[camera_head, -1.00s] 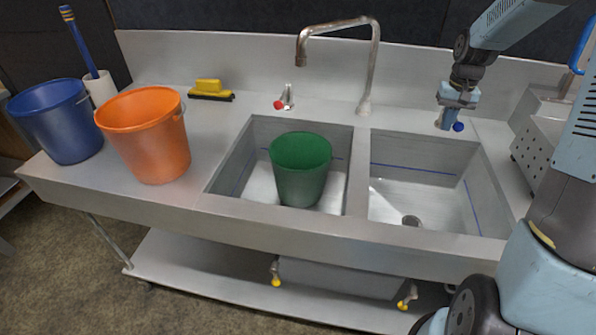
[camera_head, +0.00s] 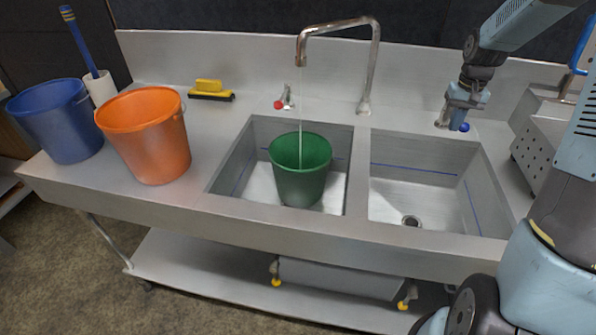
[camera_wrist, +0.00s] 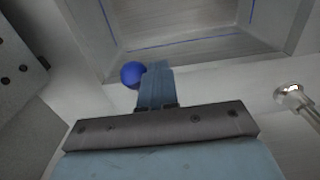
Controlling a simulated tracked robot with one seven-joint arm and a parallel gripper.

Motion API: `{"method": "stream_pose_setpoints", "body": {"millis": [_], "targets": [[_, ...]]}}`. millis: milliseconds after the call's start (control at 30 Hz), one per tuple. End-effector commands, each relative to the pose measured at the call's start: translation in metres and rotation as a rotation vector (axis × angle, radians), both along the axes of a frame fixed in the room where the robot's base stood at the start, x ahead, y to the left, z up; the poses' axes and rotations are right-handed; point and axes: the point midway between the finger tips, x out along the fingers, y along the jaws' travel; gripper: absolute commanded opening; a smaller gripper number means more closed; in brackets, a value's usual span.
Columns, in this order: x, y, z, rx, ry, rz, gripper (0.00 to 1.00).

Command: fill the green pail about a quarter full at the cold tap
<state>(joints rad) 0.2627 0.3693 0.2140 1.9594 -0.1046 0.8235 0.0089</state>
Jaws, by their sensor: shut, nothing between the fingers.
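The green pail (camera_head: 300,180) stands upright in the left basin under the curved spout (camera_head: 340,28). A thin stream of water (camera_head: 300,110) runs from the spout into the pail; the water level inside cannot be made out. My gripper (camera_head: 460,118) is shut and empty at the blue-knobbed cold tap (camera_head: 464,127), behind the right basin. In the wrist view the blue knob (camera_wrist: 132,73) is just left of my shut fingers (camera_wrist: 157,80); I cannot tell whether they touch. The red-knobbed tap (camera_head: 280,104) is behind the left basin.
An orange bucket (camera_head: 148,140) and a blue bucket (camera_head: 60,125) stand on the left counter. A yellow brush (camera_head: 210,90) lies behind them. The right basin (camera_head: 415,190) is empty. A perforated metal box (camera_head: 540,135) stands at the right.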

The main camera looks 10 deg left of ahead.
Motion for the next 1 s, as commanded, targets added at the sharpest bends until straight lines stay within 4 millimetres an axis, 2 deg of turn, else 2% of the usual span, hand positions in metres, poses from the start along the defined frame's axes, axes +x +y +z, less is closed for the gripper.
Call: {"method": "stream_pose_setpoints", "body": {"millis": [1000], "targets": [[0.004,-0.025,0.000,0.000,0.000,0.000,0.00]]}}
